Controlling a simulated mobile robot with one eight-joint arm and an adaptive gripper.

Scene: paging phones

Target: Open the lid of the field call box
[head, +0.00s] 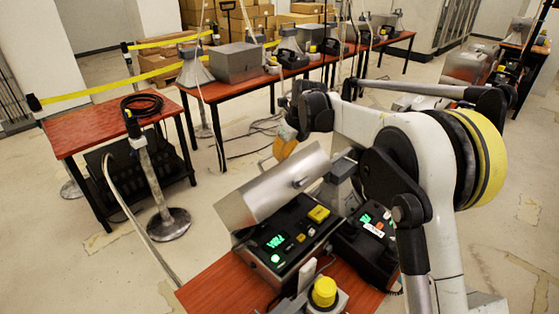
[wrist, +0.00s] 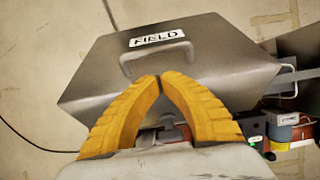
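The field call box (head: 283,238) stands on a red-topped table. Its dark panel shows green digits and a yellow button. Its silver lid (head: 262,192) is raised at a slant, so the panel is uncovered. In the head view my gripper (head: 284,147) is behind the lid, partly hidden.
Another dark phone unit (head: 368,250) stands right beside the box. A yellow-capped device (head: 324,292) is in front. A red table with a coiled cable (head: 142,105) and a barrier post (head: 150,170) are at left. Long tables with more devices stand behind.

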